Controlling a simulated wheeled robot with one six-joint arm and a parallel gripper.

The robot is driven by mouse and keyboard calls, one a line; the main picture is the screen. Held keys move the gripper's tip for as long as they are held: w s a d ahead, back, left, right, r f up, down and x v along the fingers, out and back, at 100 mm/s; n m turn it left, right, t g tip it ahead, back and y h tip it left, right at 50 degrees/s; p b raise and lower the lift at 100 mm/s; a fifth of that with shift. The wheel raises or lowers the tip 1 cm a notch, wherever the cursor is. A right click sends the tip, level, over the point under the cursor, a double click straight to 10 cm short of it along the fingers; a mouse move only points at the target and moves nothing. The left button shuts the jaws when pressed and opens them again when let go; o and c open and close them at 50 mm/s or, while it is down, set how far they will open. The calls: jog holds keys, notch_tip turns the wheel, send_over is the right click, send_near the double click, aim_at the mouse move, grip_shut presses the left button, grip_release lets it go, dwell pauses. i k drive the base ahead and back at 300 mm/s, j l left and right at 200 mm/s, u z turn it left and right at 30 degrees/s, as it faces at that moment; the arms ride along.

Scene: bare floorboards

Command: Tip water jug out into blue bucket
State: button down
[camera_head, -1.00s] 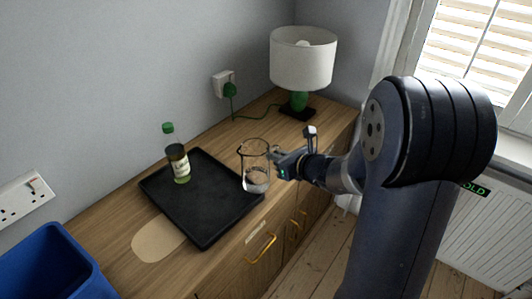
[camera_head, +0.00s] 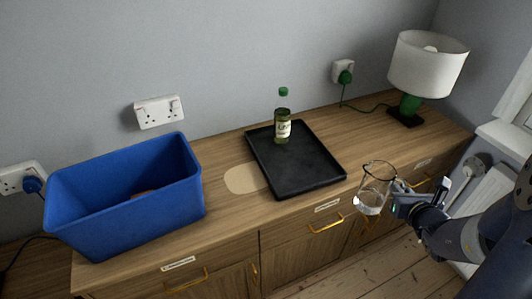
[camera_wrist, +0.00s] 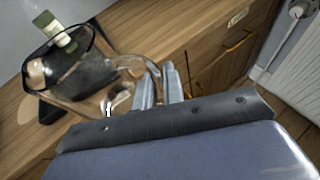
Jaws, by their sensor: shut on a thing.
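The water jug (camera_head: 372,186) is a clear glass vessel with a dark rim and a little liquid low inside. It is upright in the head view, in front of the sideboard's front edge. My gripper (camera_head: 397,193) is shut on the jug at its right side. In the wrist view the jug (camera_wrist: 88,80) fills the left, and my gripper's fingers (camera_wrist: 158,85) meet its side. The blue bucket (camera_head: 128,222) is a deep rectangular bin on the left end of the sideboard. Something brown shows inside it, partly hidden by its wall.
A black tray (camera_head: 296,178) lies mid-sideboard, with a green-capped bottle (camera_head: 283,124) at its back edge. A pale oval mat (camera_head: 244,179) lies between tray and bucket. A lamp (camera_head: 425,68) with a green base stands at the right end. Drawer handles (camera_head: 326,224) stick out in front.

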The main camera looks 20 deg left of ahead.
aim_at(89, 207)
jog(key=k+u, duration=0.5)
jog(key=u, duration=0.9)
